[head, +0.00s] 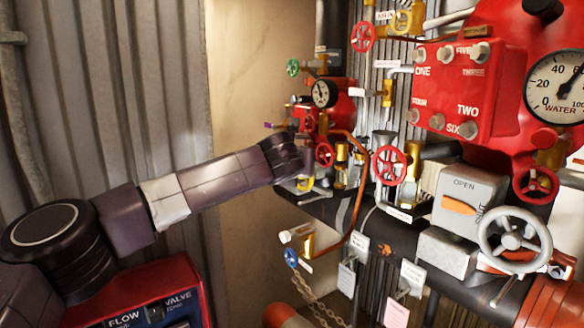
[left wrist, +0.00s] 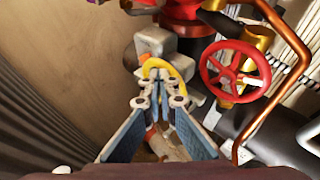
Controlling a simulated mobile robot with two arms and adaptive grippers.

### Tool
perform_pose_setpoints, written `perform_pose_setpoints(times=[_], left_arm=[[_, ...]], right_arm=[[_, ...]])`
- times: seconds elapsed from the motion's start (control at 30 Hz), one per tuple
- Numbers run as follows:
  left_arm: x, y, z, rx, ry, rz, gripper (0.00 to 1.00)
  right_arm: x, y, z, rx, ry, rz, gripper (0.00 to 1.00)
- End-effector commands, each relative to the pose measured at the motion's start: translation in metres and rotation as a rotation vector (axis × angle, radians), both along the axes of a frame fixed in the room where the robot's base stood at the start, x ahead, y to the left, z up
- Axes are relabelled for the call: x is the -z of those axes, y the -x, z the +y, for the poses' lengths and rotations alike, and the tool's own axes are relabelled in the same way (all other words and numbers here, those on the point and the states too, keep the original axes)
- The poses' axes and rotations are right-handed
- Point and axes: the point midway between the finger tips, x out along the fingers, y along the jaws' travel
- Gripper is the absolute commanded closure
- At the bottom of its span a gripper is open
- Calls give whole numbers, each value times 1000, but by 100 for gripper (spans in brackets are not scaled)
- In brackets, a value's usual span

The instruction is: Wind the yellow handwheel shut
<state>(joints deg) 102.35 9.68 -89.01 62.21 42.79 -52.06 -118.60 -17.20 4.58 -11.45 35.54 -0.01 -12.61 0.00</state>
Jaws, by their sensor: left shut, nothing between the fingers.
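The yellow handwheel (left wrist: 178,72) is in the upper middle of the left wrist view, in front of a pale grey fitting. Only its upper and right arc shows; the rest is behind my fingers. In the head view a small part of the yellow handwheel (head: 304,185) shows beneath the end of my left arm. My left gripper (left wrist: 160,78) is shut and empty, with its tips overlapping the wheel in the picture. I cannot tell whether they touch it or go inside its ring. In the head view the left fingers are hidden. My right gripper is not in view.
A red handwheel (left wrist: 236,72) stands close to the right of my fingers. A copper pipe (left wrist: 290,50) runs farther right. Corrugated wall (left wrist: 40,110) lies left. In the head view, more valves and a large grey handwheel (head: 514,240) fill the right side.

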Motion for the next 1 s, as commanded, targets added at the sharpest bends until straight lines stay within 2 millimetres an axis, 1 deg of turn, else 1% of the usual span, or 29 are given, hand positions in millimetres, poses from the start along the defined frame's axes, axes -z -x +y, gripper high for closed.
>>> perform_pose_setpoints(times=[0.03,0.23,0.4,0.5,0.6,0.73,1.0], left_arm=[[5,6,-6,5,2,3,100],[24,17,-14,3,1,5,100],[46,16,-11,-2,1,7,100],[56,9,-5,-6,2,7,100],[62,1,3,-11,2,4,100],[63,-8,8,-7,2,3,100],[62,-13,9,-1,2,3,100]], right_arm=[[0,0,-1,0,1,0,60],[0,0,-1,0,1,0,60],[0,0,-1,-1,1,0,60],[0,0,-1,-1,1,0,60],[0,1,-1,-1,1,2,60],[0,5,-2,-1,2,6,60],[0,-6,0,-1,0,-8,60]])
